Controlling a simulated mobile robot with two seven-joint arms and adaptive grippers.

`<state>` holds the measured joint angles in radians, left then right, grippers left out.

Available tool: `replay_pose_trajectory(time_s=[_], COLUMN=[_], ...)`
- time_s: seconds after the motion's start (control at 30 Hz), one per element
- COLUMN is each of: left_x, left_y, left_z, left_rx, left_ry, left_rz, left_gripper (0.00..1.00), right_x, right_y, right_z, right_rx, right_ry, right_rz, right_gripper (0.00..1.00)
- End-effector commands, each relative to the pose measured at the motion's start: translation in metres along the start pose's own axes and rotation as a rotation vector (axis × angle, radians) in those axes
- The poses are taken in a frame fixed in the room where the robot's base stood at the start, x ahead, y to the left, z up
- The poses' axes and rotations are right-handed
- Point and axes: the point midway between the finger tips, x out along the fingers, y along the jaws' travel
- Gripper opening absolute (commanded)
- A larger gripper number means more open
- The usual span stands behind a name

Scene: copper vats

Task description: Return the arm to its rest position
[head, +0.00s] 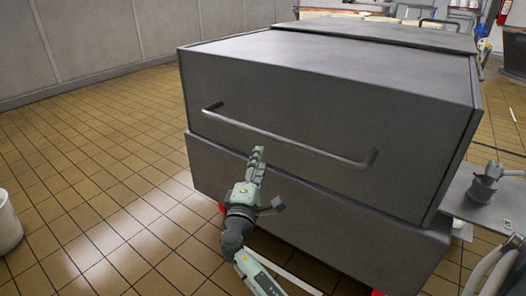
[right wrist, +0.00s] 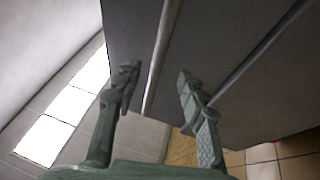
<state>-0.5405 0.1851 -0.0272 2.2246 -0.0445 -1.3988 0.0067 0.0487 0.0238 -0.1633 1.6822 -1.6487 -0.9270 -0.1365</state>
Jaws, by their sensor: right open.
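My right gripper (head: 257,158) is open, with its fingers pointing up in front of a large dark grey metal cabinet (head: 330,75). It is close to the long bar handle (head: 300,138) on the cabinet's front, a little below the bar in the head view. In the right wrist view the two fingers (right wrist: 158,78) stand apart, and the bar (right wrist: 160,55) runs between them in the picture. I cannot tell whether any finger touches the bar. Nothing is held between the fingers. My left gripper is not in view.
The tiled floor (head: 90,170) is clear to the left of the cabinet. A white bucket (head: 7,225) stands at the left edge. A pale wall (head: 100,35) runs along the back left. Other equipment and a red extinguisher (head: 503,12) stand at the far right.

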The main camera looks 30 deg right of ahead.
Motion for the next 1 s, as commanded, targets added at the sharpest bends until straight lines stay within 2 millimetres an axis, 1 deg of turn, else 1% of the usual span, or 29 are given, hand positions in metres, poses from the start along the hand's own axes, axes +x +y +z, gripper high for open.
replay_pose_trajectory(time_s=[0.03,0.17,0.63,0.7,0.77,0.87,0.9,0.97,1.0], left_x=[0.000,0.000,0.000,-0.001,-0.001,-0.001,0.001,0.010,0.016], left_y=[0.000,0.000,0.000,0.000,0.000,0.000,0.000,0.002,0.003], left_z=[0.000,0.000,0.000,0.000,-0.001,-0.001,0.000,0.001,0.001], left_rx=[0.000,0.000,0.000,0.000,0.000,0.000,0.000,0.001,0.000], left_ry=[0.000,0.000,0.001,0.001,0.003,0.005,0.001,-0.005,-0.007], left_rz=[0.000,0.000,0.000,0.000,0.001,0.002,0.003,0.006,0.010], left_gripper=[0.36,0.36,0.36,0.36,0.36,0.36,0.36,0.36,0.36], right_x=[-0.005,-0.009,-0.009,-0.010,-0.013,-0.024,-0.033,-0.051,-0.067], right_y=[0.000,0.001,0.000,-0.005,-0.017,-0.056,-0.078,-0.113,-0.136], right_z=[0.000,0.000,0.000,0.003,0.011,0.034,0.045,0.065,0.078], right_rx=[0.001,0.001,0.001,0.010,0.033,0.111,0.155,0.227,0.278], right_ry=[0.001,0.000,0.000,-0.003,-0.010,-0.036,-0.051,-0.081,-0.106], right_rz=[0.000,0.001,0.000,-0.018,-0.059,-0.198,-0.277,-0.415,-0.513], right_gripper=[0.41,0.41,0.41,0.41,0.41,0.41,0.41,0.41,0.41])
